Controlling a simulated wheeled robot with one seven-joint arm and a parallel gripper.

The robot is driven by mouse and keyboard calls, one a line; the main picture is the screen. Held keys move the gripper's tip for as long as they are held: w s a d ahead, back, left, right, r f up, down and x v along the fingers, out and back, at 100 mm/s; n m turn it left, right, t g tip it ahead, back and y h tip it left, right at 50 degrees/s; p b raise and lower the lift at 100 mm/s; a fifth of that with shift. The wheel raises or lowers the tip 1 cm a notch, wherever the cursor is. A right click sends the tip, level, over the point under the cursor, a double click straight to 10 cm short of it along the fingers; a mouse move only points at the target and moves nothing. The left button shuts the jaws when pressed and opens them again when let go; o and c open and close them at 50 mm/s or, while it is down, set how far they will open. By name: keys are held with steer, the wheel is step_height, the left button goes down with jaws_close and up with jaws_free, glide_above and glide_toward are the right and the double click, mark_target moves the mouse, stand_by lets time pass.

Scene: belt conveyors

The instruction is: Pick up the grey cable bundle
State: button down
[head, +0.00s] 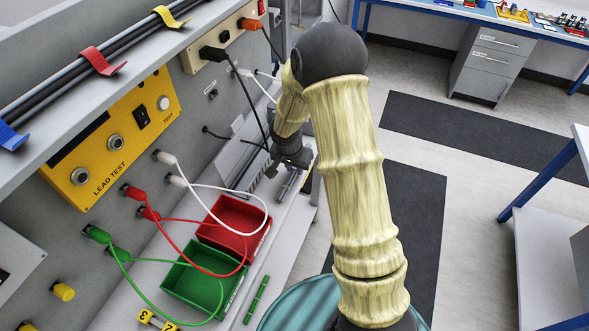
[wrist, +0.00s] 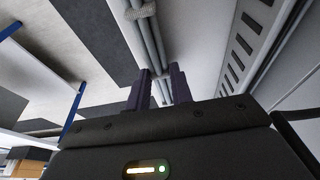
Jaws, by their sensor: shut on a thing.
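The grey cable bundle (wrist: 153,42) shows in the wrist view as several parallel grey cables with a pale tie around them. My gripper (wrist: 161,74) is shut on it, with one dark finger on each side of the cables. In the head view, my gripper (head: 285,168) is at the right end of the grey bench, and part of the bundle (head: 287,185) shows just below it. The fingers hide part of the bundle. I cannot tell whether it touches the bench surface.
A red bin (head: 232,222) and a green bin (head: 190,292) stand on the bench left of my gripper. A black cable hangs close to my gripper. Open floor lies to the right.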

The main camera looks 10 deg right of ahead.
mark_target(294, 170)
step_height(294, 170, up, 10)
steer(key=shift+f, duration=0.25)
steer(key=shift+a, duration=0.1)
stand_by(0.5)
